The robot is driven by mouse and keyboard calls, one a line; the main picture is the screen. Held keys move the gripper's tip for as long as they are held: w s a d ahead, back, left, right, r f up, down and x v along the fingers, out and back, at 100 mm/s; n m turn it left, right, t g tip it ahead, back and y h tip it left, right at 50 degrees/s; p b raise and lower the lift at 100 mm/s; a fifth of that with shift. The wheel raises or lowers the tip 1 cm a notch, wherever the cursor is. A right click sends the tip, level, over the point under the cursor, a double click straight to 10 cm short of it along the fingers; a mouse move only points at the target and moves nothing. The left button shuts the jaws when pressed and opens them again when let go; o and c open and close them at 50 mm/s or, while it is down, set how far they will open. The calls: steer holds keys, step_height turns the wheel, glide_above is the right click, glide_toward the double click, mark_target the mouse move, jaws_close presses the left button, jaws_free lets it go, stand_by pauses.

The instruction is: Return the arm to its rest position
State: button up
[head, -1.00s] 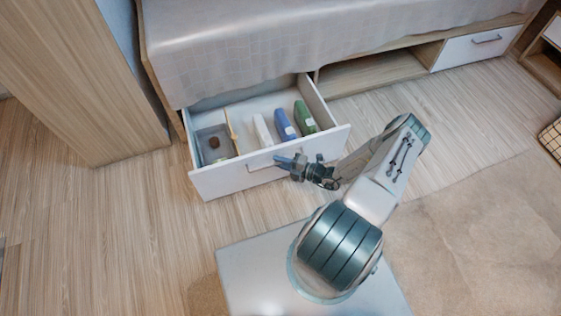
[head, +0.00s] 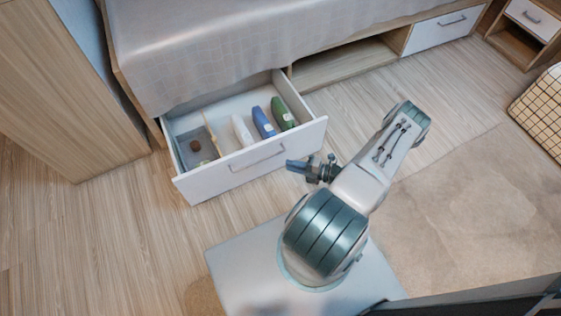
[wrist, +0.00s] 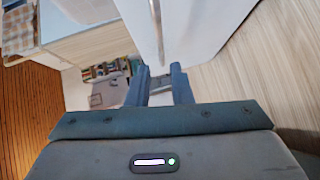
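My gripper (head: 294,165) hangs just in front of the right part of the open drawer's front panel, apart from it. In the wrist view my gripper (wrist: 159,72) has its two fingers spread with an empty gap between them. The drawer (head: 215,184) is white and pulled out from under the bed, with a bar handle (head: 258,159) on its front. The handle also shows in the wrist view (wrist: 157,28), beyond the fingertips. My arm is bent back over my base, its elbow raised at the right.
In the drawer are a white bottle (head: 241,131), a blue bottle (head: 263,123), a green bottle (head: 283,114) and a small brown thing (head: 195,145). The bed (head: 210,50) stands behind. A tall wooden cabinet (head: 65,110) stands left. Wooden floor (head: 110,235) is free at left.

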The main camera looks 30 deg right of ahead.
steer(key=shift+s+d+r, duration=0.1)
steer(key=shift+s+d, duration=0.4)
steer(key=w+a+r+n+g+h+p, duration=0.15)
steer(key=r+n+g+p, duration=0.5)
steer(key=r, duration=0.85)
steer(key=w+a+r+n+g+h+p, duration=0.1)
steer(key=a+r+n+g+p, duration=0.15)
steer(key=r+n, duration=0.95)
steer(key=w+a+r+n+g+h+p, duration=0.1)
steer(key=a+r+n+g+p, duration=0.45)
steer(key=r, duration=1.15)
steer(key=s+a+r+n+t+h+p, duration=0.2)
steer(key=s+r+n+p, duration=0.2)
steer(key=r+n, duration=0.3)
steer(key=s+a+r+n+t+h+p, duration=0.1)
steer(key=s+r+n+p, duration=0.4)
steer(key=r, duration=1)
steer(key=s+a+r+n+t+h+p, duration=0.2)
steer(key=s+a+r+n+h+p, duration=0.1)
steer(key=r+n, duration=0.7)
step_height(320, 180, up, 2)
steer(key=shift+s+r+t+h+p, duration=0.1)
steer(key=shift+s+t+h+p, duration=0.25)
steer(key=shift+s+h+p, duration=0.55)
